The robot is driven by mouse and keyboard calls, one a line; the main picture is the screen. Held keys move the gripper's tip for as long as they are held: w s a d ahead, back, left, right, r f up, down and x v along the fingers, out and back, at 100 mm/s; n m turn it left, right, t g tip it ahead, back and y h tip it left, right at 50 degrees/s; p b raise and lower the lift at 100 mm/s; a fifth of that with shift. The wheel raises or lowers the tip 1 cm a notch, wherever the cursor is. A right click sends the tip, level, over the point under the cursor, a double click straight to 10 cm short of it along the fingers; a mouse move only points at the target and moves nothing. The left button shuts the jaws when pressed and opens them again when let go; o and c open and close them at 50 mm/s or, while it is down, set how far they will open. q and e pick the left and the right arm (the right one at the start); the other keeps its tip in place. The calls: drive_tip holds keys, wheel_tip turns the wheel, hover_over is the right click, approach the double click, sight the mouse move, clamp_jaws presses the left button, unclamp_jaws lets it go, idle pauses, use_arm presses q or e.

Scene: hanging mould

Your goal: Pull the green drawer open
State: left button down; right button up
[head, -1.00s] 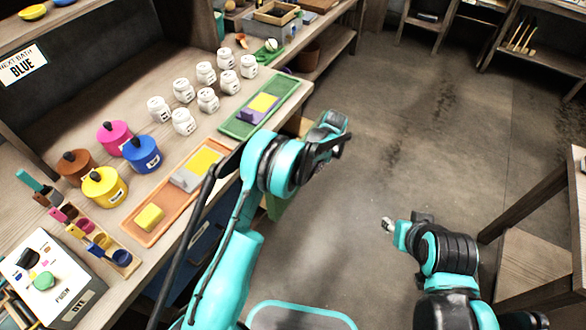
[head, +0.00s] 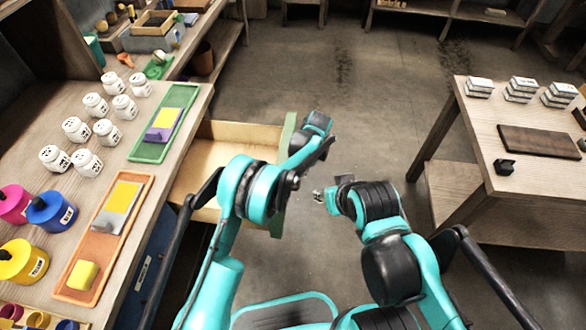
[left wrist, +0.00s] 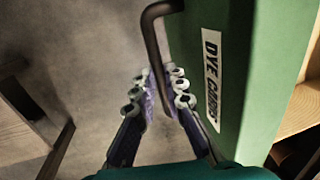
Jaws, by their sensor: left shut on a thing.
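The green drawer front (head: 287,135) stands well out from the workbench in the head view, and its pale wooden inside (head: 215,150) shows empty where it is not covered by my left arm. In the left wrist view the green front (left wrist: 235,80) has a "DYE CARDS" label and a dark bar handle (left wrist: 158,50). My left gripper (left wrist: 158,92) is shut on the handle, with a finger on either side of it. In the head view my left gripper (head: 318,150) is at the outer side of the drawer front. My right gripper (head: 325,197) is off to the right, over the floor; its fingers are too small to judge.
The workbench holds white jars (head: 88,162), coloured pots (head: 50,212), a green tray (head: 150,150) and an orange tray (head: 82,295). A wooden table (head: 490,180) with stacked blocks stands at the right. Open floor (head: 370,90) lies between.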

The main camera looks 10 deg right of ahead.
idle(0.3)
use_arm(q)
drive_tip(key=c, duration=1.6)
unclamp_jaws()
drive_tip(key=shift+o, duration=0.2)
wheel_tip(320, 180, up, 12)
drive_tip(key=d, duration=0.2)
drive_tip(key=shift+s, duration=0.4)
